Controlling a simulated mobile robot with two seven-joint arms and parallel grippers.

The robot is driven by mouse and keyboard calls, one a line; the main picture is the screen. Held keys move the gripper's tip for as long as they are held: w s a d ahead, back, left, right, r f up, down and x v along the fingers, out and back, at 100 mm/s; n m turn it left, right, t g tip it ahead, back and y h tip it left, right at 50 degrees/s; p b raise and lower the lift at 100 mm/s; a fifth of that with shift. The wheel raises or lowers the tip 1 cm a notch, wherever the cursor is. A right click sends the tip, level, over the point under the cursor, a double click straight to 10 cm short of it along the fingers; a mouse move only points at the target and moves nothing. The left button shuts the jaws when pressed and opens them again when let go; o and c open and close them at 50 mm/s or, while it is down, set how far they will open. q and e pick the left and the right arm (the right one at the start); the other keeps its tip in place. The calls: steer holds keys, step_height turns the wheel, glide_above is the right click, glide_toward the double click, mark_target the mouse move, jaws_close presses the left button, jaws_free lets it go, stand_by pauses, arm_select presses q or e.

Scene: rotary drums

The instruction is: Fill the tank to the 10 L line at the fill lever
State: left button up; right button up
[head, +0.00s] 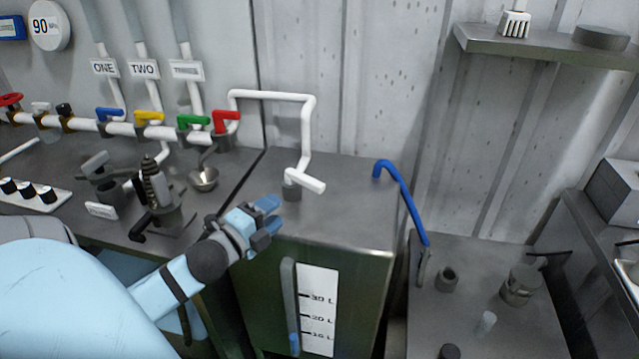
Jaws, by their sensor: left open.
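The tank (260,290) is a dark box with a grey top in the middle. Its white scale (318,285) carries 30 L, 20 L and a lowest mark that is hard to read. In the sight tube (289,280) beside it, blue shows only at the bottom, its top near the lowest mark. A red lever (226,116) sits on the pipe at the tank's back left; no label marks it as the fill lever. My left gripper (268,215) is open and empty, above the tank's front left edge, apart from the levers. My right gripper is out of view.
A white pipe (270,95) bends over the tank top to a white end piece (312,182). A blue bent pipe or handle (405,200) stands at the tank's right. Blue, yellow and green levers (193,121) line the left pipe. A metal cup (203,178) stands left of the tank.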

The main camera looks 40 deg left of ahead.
mark_target(309, 187)
arm_select(q)
steer(key=w, duration=1.3)
steer(key=shift+a, duration=0.35)
jaws_close()
steer(key=shift+w, duration=0.1)
